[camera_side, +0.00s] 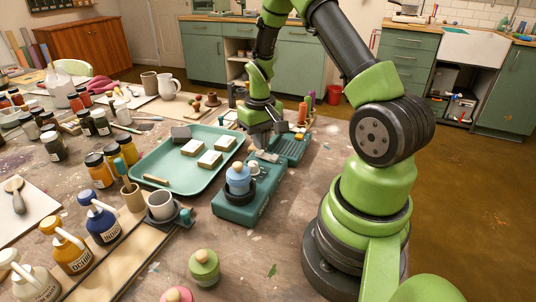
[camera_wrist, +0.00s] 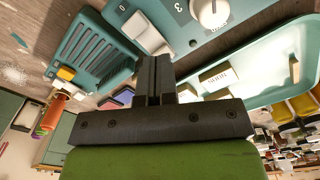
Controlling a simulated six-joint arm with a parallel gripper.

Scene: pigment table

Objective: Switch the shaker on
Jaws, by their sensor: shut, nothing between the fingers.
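The shaker (camera_side: 236,212) is a teal box on the table right of the tray, with a blue bottle (camera_side: 239,180) in a dark ring on top. In the wrist view, the shaker's teal top (camera_wrist: 178,22) shows a white dial (camera_wrist: 210,12), the marks 0 and 3, and a white rocker-like switch (camera_wrist: 143,32). My gripper (camera_side: 262,143) is low over the shaker's far end. In the wrist view my gripper's dark fingers (camera_wrist: 154,66) are together and empty, their tips just by the switch. I cannot tell whether they touch it.
A teal tray (camera_side: 160,160) with several white blocks lies left of the shaker. A teal ribbed rack (camera_side: 291,150) stands at its far right. A white cup (camera_side: 161,205) and several paint bottles stand at the left and front. The table's right edge is close by.

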